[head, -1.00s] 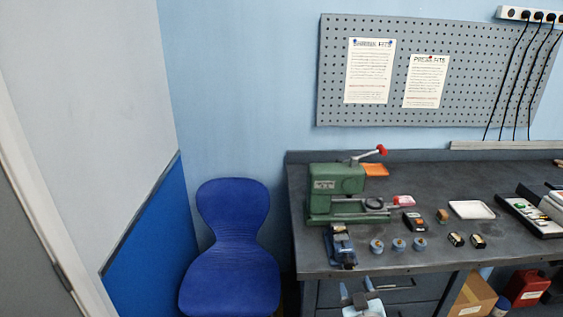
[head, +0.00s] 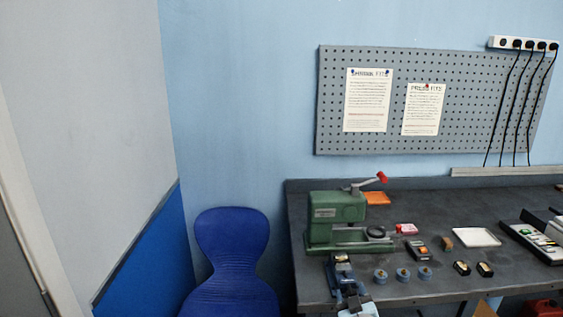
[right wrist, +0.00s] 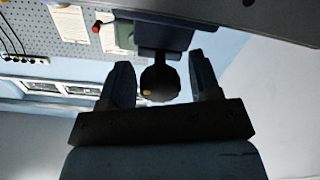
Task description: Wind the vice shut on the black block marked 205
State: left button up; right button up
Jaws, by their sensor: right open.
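The blue vice (head: 343,275) stands at the bench's front edge, left of the middle. Something dark sits at its top near the jaws; I cannot read a 205 there or tell whether it is the black block. My right gripper (head: 358,303) is just in front of the vice at the bottom of the head view, partly cut off. In the right wrist view my right gripper (right wrist: 161,76) is open, with one finger on each side of a dark round knob (right wrist: 160,84) with a yellow mark, below the vice body (right wrist: 163,36). Gaps show beside the knob. My left gripper is out of view.
A green press (head: 335,213) with a red-tipped lever stands behind the vice. Several round blue-grey pieces (head: 402,274) and two small dark blocks (head: 462,268) lie to the right. A white tray (head: 476,237) is further right. A blue chair (head: 232,250) stands left of the bench (head: 400,292).

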jog(key=c, duration=1)
jog(key=shift+f+m+b, duration=0.1)
jog(key=shift+m+b, duration=0.5)
jog(key=shift+b, duration=0.2)
jog(key=shift+m+b, duration=1)
jog(key=shift+m, duration=0.1)
jog(key=o, duration=1)
jog(key=shift+s, duration=0.15)
jog(key=s, duration=0.6)
jog(key=shift+s+d, duration=0.15)
jog(key=shift+s, duration=0.2)
